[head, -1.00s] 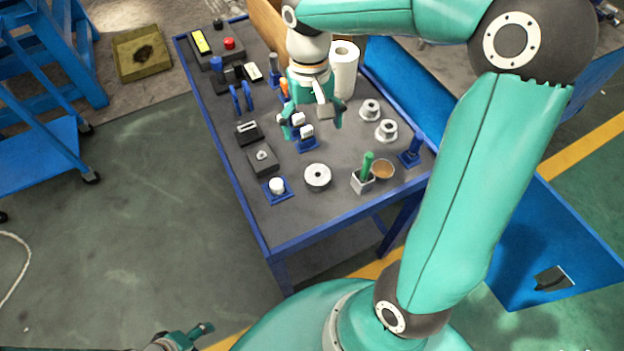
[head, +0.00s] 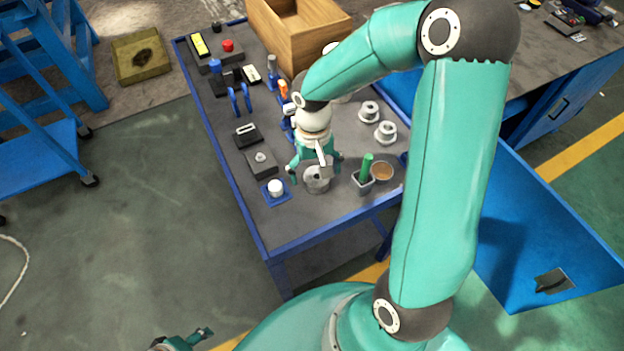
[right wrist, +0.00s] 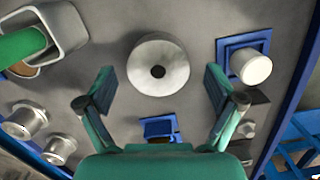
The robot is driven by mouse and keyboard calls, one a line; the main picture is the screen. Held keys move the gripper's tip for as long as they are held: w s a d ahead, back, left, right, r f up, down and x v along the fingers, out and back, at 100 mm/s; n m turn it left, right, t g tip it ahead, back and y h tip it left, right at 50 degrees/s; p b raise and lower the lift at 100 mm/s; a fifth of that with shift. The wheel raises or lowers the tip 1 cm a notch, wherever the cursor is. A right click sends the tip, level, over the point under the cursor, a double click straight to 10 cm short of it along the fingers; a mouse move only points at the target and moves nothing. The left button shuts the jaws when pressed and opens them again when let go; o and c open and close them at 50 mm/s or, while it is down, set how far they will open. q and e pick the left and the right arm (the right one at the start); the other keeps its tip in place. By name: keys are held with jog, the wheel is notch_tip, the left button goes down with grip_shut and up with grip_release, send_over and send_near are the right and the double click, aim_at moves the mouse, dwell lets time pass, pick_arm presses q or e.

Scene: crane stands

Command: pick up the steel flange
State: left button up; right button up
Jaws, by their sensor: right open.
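The steel flange, a round grey disc with a dark centre hole, lies flat on the table in the head view (head: 318,187), partly hidden by my right gripper. It shows whole in the right wrist view (right wrist: 172,75). My right gripper (head: 315,168) is open above it, fingers pointing down. In the right wrist view, the spread fingers (right wrist: 160,88) stand to the left and right of the flange, with a gap on each side and nothing between the pads. My left gripper (head: 192,338) is only partly in view at the bottom edge, far from the table.
A white round piece on a blue base (head: 275,187) stands left of the flange. A square cup with a green handle (head: 364,176) stands to its right. Two flanged steel pieces (head: 385,132) stand behind. A wooden box (head: 300,35) is at the back. The table's front strip is clear.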

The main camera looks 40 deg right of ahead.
jog(key=shift+s+f, duration=0.1)
jog(key=shift+f, duration=0.45)
jog(key=c, duration=1.5)
grip_shut()
jog(key=shift+r, duration=0.15)
